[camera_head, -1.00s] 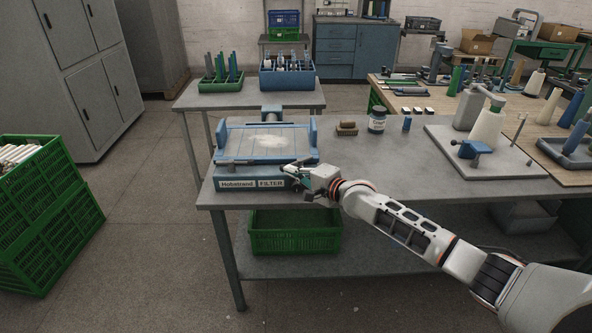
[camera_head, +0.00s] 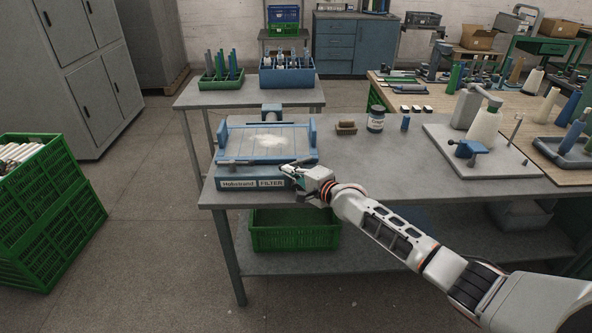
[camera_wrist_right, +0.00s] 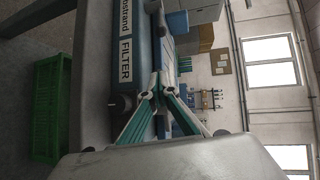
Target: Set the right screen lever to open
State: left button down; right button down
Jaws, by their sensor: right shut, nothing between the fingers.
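The blue filter unit (camera_head: 228,184), labelled "Hobstrand FILTER", sits on the grey bench with a pale screen under a clear top. A dark lever bar (camera_head: 236,162) lies along the left part of its front top edge. The right lever cannot be made out clearly behind my gripper. My right gripper (camera_head: 286,170) is at the unit's front right corner, with its fingers shut and empty. In the right wrist view the shut fingertips (camera_wrist_right: 156,88) are close to the unit's front face (camera_wrist_right: 135,20); contact cannot be told. A dark knob (camera_wrist_right: 123,103) shows beside them. My left gripper is not in view.
A brush (camera_head: 346,127), a jar (camera_head: 376,119) and a small blue bottle (camera_head: 405,123) stand right of the unit. Further right is a grey plate (camera_head: 500,165) with a blue clamp and a cone. A green crate (camera_head: 295,232) is below the bench.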

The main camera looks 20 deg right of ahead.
jog(key=shift+w+a+b, duration=0.5)
jog(key=shift+w+a, duration=0.45)
jog(key=shift+w, duration=0.35)
